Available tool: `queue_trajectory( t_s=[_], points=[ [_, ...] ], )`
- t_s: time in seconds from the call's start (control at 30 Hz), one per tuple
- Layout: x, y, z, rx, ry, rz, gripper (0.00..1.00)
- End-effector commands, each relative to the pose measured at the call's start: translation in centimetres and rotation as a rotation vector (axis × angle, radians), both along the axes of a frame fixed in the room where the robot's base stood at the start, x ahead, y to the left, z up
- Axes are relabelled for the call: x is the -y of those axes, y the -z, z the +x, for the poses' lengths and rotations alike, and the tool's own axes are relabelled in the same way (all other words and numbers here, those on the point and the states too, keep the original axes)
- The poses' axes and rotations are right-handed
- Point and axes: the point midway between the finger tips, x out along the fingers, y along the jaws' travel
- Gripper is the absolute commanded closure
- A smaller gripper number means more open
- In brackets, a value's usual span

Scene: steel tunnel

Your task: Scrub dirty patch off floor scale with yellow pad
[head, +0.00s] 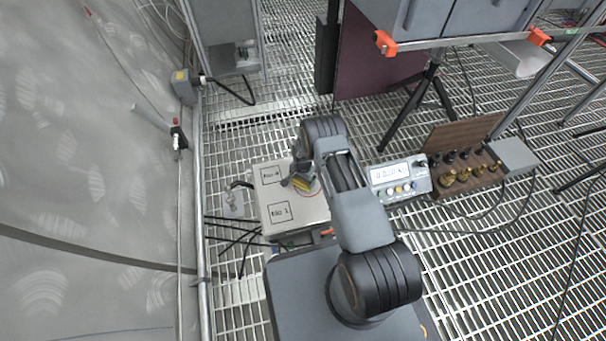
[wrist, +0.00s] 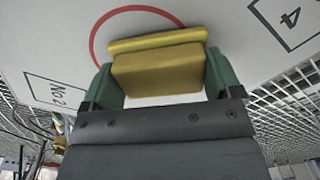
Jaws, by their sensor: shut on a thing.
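The floor scale (head: 296,212) is a pale flat plate on the grating, left of my arm in the head view. It bears boxed labels and a red ring, and its top also shows in the wrist view (wrist: 45,40). My gripper (wrist: 163,80) is shut on the yellow pad (wrist: 158,72), with a green finger on each side. The pad is at the red ring, close over the plate; I cannot tell whether it touches. In the head view my gripper (head: 302,183) is over the plate's right part. No dirty patch shows; the pad and gripper hide part of the ring.
A scale readout box (head: 401,178) stands right of my arm. Beyond it a wooden rack (head: 468,165) holds several brass weights. Black cables lie on the grating on both sides of the scale. A tripod (head: 425,90) stands behind, and a pipe (head: 200,200) runs along the left wall.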

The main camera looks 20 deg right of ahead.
Motion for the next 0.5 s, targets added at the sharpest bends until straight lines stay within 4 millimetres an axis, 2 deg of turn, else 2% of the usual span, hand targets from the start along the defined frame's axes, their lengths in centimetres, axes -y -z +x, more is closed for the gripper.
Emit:
queue_trajectory(
  t_s=[0.03,0.5],
  points=[
    [0.0,-1.8,0.2,0.006,0.001,0.0,0.34],
    [0.1,-5.8,0.1,0.003,0.001,0.0,0.34]
  ],
)
